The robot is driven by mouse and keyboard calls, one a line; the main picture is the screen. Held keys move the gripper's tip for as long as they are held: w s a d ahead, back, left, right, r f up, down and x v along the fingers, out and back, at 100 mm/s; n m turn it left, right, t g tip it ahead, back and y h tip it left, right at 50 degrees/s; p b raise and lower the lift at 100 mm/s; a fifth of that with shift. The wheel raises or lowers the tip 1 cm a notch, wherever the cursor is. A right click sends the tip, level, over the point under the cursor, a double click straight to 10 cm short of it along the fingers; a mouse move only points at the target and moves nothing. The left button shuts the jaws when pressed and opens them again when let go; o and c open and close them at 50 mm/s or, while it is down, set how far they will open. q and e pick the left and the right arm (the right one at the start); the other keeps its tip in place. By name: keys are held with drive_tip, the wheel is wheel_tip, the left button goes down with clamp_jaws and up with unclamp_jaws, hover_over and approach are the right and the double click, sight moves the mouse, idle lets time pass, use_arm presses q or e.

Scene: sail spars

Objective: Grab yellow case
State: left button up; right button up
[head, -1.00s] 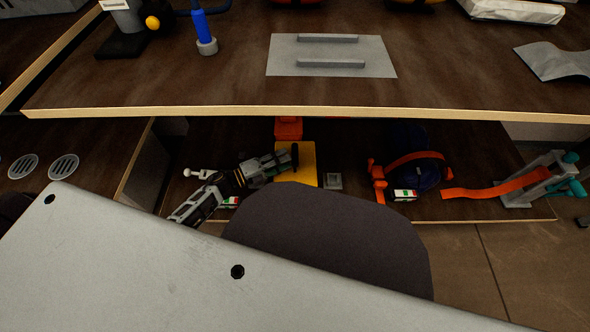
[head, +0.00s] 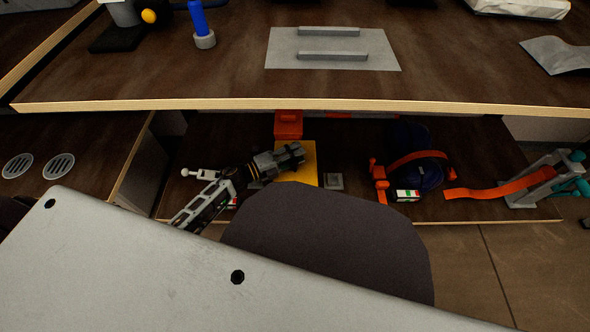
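My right gripper is not in view.
An orange box (head: 288,125) stands just behind the case. A small grey block (head: 334,181) sits to its right. A dark blue round item with an orange strap (head: 420,158) lies further right. The upper worktop (head: 200,80) overhangs the lower shelf (head: 235,140).

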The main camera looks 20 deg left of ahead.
use_arm(q)
clamp_jaws()
idle(0.5)
drive_tip(key=shift+r, duration=0.1)
